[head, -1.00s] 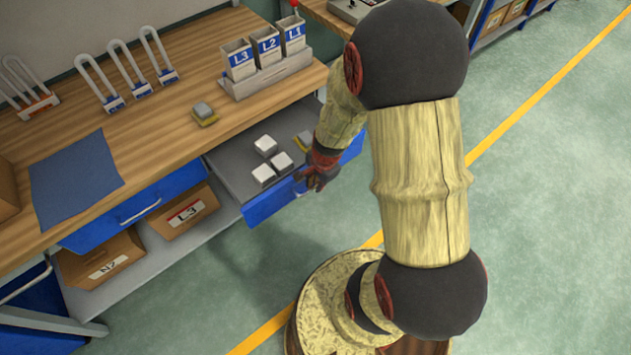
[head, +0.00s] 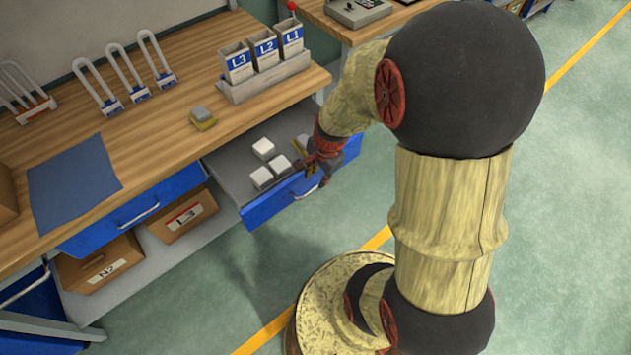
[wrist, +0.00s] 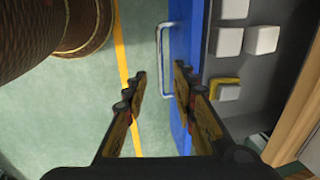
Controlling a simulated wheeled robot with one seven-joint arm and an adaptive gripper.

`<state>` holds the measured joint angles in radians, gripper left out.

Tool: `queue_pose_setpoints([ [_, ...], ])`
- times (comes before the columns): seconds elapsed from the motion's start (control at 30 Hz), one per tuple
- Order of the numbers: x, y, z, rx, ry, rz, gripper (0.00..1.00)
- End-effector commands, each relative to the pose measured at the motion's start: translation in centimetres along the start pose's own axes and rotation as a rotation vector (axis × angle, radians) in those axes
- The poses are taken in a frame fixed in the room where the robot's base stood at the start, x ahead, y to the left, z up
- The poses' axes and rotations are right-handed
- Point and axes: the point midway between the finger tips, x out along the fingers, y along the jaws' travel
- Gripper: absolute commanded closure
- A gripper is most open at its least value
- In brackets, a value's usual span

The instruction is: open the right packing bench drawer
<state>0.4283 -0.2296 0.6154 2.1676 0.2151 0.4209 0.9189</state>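The right packing bench drawer (head: 262,208) is pulled out, with its blue front and grey inside showing. Its handle (head: 307,191) is partly hidden by my gripper in the head view; it shows whole in the wrist view (wrist: 163,60). My gripper (head: 322,165) is at the drawer's front edge, above the handle. In the wrist view my gripper (wrist: 160,78) is open and empty, its two fingers apart. The handle lies beyond the fingertips, and the right finger overlaps the blue front in the picture. I cannot tell whether it touches.
White blocks (head: 263,148) and a yellow-edged one (wrist: 225,88) lie in the drawer. The bench top (head: 150,130) holds a blue mat (head: 72,182) and labelled bins (head: 265,50). A closed blue drawer (head: 130,212) is to the left. The floor (head: 570,220) at right is clear.

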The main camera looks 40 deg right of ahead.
Motion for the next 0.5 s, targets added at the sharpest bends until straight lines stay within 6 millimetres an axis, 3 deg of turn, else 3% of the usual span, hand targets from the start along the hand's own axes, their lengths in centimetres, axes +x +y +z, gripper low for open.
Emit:
queue_pose_setpoints([
  [0.2, -3.3, 0.0, -0.1, 0.001, 0.001, -0.002, 0.73],
  [0.5, -4.3, 0.1, 0.0, 0.001, 0.000, 0.001, 0.73],
])
